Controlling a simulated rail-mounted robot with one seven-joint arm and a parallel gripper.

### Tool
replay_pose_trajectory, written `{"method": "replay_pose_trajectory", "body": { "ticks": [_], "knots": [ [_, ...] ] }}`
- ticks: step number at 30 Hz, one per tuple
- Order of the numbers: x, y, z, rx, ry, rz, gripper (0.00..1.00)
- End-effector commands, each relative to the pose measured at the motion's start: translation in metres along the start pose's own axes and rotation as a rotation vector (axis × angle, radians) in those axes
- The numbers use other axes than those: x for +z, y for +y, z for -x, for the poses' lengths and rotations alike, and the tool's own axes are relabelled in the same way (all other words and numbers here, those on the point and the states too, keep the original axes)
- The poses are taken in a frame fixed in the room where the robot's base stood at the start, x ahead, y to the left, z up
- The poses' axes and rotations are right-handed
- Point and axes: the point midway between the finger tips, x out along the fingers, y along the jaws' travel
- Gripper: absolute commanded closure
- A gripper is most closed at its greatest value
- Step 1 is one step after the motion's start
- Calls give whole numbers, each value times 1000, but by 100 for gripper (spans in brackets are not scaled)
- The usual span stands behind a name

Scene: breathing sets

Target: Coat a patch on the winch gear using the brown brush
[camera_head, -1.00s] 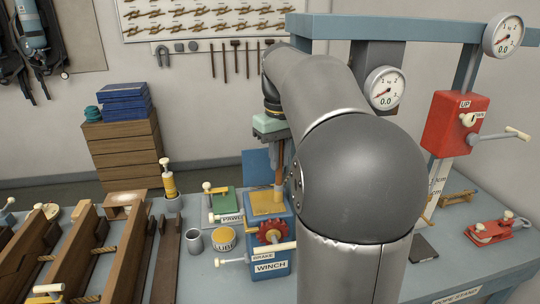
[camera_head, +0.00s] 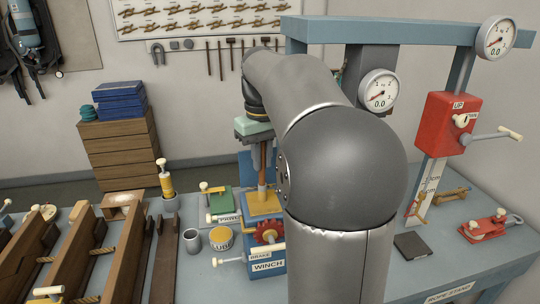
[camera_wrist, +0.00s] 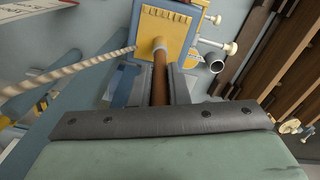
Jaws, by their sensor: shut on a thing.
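My gripper (camera_head: 258,158) is shut on the brush's brown handle (camera_head: 262,174), which points down nearly upright. In the wrist view the brown handle (camera_wrist: 160,80) runs out between my fingers (camera_wrist: 161,90) towards a yellow plate (camera_wrist: 180,30). The brush's lower end is over the yellow top (camera_head: 258,209) of the blue winch (camera_head: 277,251). I cannot tell whether it touches. The red winch gear (camera_head: 268,232) is on the winch's front, just below that top. It is not clearly visible in the wrist view.
A yellow lube tin (camera_head: 221,240) and a grey cup (camera_head: 192,240) stand left of the winch. A green pawl box (camera_head: 218,202) is behind them. Brown wooden beams (camera_head: 132,245) fill the left. A stand with a red box (camera_head: 448,122) is at right.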

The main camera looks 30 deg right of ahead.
Motion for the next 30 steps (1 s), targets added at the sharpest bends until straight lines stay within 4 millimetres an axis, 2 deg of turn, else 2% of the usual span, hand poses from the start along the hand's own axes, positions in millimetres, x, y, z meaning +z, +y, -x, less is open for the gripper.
{"method": "replay_pose_trajectory", "body": {
  "ticks": [16, 25, 30],
  "knots": [
    [-12, -35, 1, -1, -1, 1, 100],
    [-22, -32, 0, -1, -1, 0, 100],
    [-20, -25, -1, 0, -1, -3, 100]
  ]
}}
